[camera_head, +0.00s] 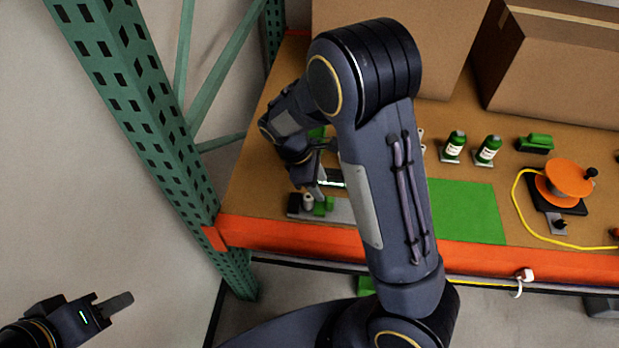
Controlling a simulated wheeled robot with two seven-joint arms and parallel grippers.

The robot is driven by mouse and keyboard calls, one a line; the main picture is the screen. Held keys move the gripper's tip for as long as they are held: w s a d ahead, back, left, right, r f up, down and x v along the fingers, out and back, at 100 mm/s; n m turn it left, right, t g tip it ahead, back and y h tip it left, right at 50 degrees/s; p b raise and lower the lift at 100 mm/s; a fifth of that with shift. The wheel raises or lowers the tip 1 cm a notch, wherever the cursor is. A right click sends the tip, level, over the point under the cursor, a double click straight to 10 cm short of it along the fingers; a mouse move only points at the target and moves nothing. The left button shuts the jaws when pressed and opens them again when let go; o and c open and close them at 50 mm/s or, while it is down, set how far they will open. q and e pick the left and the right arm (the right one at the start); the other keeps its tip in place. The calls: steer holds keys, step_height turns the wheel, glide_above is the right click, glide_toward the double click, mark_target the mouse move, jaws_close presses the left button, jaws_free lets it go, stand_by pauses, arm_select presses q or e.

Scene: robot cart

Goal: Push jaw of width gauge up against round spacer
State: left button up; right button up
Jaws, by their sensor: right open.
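The width gauge (343,211) is a grey bar lying on the shelf near its front edge, with a dark block at its left end. A small grey round spacer (308,200) stands beside that block. The green jaw (325,207) is just right of the spacer; I cannot tell whether they touch. My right gripper (321,186) is open, pointing down just above and behind the jaw. My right arm hides the right part of the gauge. My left gripper (117,304) is at the lower left, off the shelf, seen side-on; its opening cannot be made out.
A green mat (466,211) lies right of my arm. Two green bottles (454,147) and a green block (535,143) stand behind it. An orange spool (565,180) with yellow cord is at right. Cardboard boxes (560,65) fill the back. A green rack post (150,120) stands left.

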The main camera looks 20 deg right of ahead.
mark_target(329, 199)
steer(key=x, duration=0.7)
steer(key=shift+s+f, duration=0.1)
steer(key=shift+f, duration=0.1)
jaws_close()
stand_by(0.4)
